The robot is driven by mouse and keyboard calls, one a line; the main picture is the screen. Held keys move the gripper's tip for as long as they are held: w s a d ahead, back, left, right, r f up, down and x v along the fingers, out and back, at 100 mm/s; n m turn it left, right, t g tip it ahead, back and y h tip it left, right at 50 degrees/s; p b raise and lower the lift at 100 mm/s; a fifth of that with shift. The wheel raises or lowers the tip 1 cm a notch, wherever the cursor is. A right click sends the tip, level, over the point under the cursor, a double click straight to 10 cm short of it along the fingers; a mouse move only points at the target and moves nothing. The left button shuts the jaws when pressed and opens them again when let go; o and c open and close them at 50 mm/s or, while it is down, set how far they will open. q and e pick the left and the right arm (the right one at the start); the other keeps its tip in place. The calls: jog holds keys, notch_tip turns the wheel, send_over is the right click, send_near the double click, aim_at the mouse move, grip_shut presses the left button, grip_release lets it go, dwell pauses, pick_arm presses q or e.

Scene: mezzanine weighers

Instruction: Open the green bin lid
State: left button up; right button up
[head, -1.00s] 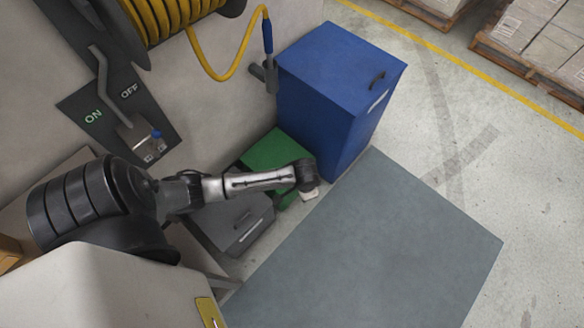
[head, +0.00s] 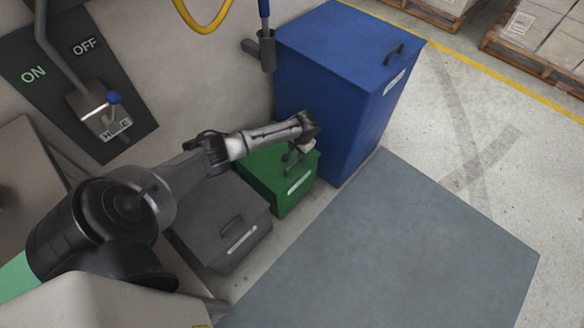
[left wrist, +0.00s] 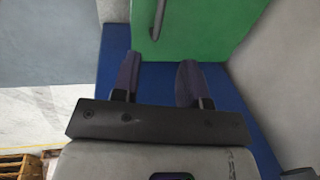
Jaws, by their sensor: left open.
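The green bin (head: 268,178) stands between a grey bin and a taller blue bin in the head view, and its lid is down. In the left wrist view the green lid (left wrist: 205,25) fills the top, with its dark handle (left wrist: 158,18) just beyond my fingertips. My left gripper (head: 291,160) is over the right part of the green lid, close to the blue bin. Its two fingers (left wrist: 157,65) are apart with nothing between them. In the head view the gripper partly hides the lid and its handle, so contact cannot be told. My right gripper is not in view.
The blue bin (head: 340,95) rises close to the right of my left gripper. The grey bin (head: 205,205) is on the left under my left arm. A grey mat (head: 400,245) lies clear in front. A hose holster (head: 266,50) hangs on the wall behind.

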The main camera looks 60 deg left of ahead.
aim_at(292, 165)
pick_arm(q)
jog(key=a+f+b, duration=0.1)
jog(key=f+b, duration=0.2)
jog(key=f, duration=0.1)
jog(key=f+b, duration=0.3)
jog(key=f, duration=0.2)
jog(key=a+f+b, duration=0.1)
jog(key=f+b, duration=0.2)
jog(key=f, duration=0.1)
jog(key=shift+s+a+f, duration=0.3)
jog(key=shift+s+a, duration=0.05)
jog(key=shift+s, duration=0.05)
grip_shut()
